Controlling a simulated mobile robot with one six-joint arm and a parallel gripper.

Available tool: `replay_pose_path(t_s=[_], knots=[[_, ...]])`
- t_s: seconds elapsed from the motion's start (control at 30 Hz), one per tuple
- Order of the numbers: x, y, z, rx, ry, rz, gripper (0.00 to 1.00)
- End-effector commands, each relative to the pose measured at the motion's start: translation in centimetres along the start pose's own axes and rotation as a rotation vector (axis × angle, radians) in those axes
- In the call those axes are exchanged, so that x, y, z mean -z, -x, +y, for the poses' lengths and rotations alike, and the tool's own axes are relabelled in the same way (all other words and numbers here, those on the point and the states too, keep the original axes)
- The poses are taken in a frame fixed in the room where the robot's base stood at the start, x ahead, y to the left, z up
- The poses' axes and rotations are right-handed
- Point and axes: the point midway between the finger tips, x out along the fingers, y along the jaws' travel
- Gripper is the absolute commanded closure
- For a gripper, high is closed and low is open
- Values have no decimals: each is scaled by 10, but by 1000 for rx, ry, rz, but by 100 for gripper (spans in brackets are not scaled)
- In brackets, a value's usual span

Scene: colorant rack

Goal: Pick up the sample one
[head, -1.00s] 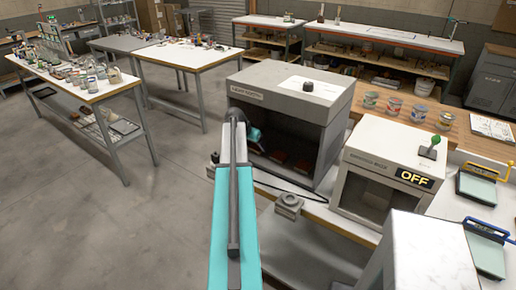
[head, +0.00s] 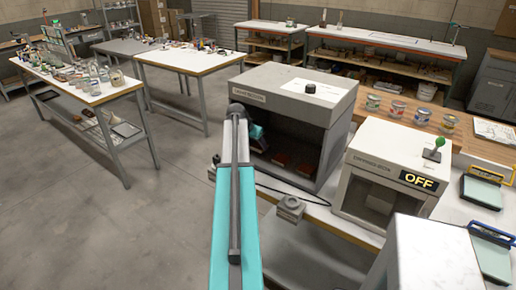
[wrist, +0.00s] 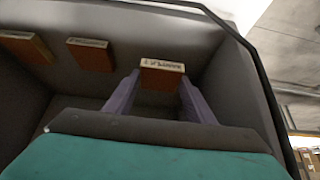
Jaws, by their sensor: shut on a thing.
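In the wrist view three brown, light-topped sample blocks show inside the grey booth: a left one (wrist: 25,46), a middle one (wrist: 88,54) and a right one (wrist: 162,76). My gripper (wrist: 160,84) has a finger on each side of the right block and is shut on it. That block's label is too blurred to read surely. I cannot tell if it is clear of the booth floor. In the head view my arm reaches into the light booth (head: 335,108), and the gripper's fingers are hidden there. Reddish-brown samples (head: 285,157) show dimly on its floor.
The booth's walls and roof enclose my gripper closely. A white box with an OFF sign (head: 380,160) stands to the right, and a small grey device (head: 290,208) sits in front. Several cans (head: 396,110) line the wooden bench behind. Open floor (head: 150,220) lies left.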

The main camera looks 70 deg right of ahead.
Motion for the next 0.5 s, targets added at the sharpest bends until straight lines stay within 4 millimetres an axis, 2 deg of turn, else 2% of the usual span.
replay_pose_path(t_s=[0.13,0.5], knots=[[4,10,0,1,-1,1,72],[-38,40,5,2,0,1,72]])
